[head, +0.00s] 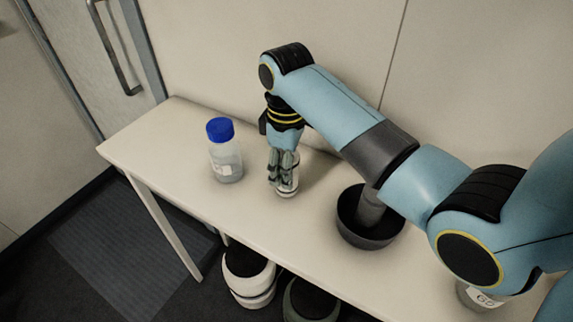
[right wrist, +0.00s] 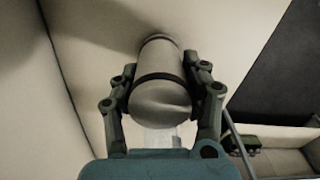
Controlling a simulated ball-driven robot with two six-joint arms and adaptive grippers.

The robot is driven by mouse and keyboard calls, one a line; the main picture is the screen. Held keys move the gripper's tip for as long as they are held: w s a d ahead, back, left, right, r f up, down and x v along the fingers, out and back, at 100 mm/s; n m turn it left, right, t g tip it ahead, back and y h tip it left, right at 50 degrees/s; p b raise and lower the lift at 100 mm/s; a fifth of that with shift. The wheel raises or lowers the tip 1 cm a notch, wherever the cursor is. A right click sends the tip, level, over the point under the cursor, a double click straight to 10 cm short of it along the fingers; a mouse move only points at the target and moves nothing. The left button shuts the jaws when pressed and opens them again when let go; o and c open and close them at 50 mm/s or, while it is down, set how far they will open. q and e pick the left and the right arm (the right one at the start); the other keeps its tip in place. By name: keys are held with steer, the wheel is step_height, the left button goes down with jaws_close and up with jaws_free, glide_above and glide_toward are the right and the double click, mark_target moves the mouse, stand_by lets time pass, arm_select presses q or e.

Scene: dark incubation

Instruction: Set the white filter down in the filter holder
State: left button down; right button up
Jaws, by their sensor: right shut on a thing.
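My right gripper (head: 284,165) points down over the white table, left of the middle in the head view. It is shut on a whitish, round-bodied piece, which I take for the white filter (head: 287,189). In the right wrist view the filter (right wrist: 160,98) is a pale cylinder with a dark band, and the fingers of my right gripper (right wrist: 160,72) press on both sides of it. I cannot make out a separate filter holder, and I cannot tell whether the filter's lower end touches anything. My left gripper is not in view.
A clear bottle with a blue cap (head: 219,130) stands left of the gripper on the table (head: 150,140). A dark bowl (head: 366,240) with a grey cylinder stands to the right, under my arm.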

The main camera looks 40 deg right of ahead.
steer(key=shift+f, duration=0.1)
steer(key=shift+a, duration=0.1)
steer(key=shift+f, duration=0.1)
steer(key=o, duration=1.2)
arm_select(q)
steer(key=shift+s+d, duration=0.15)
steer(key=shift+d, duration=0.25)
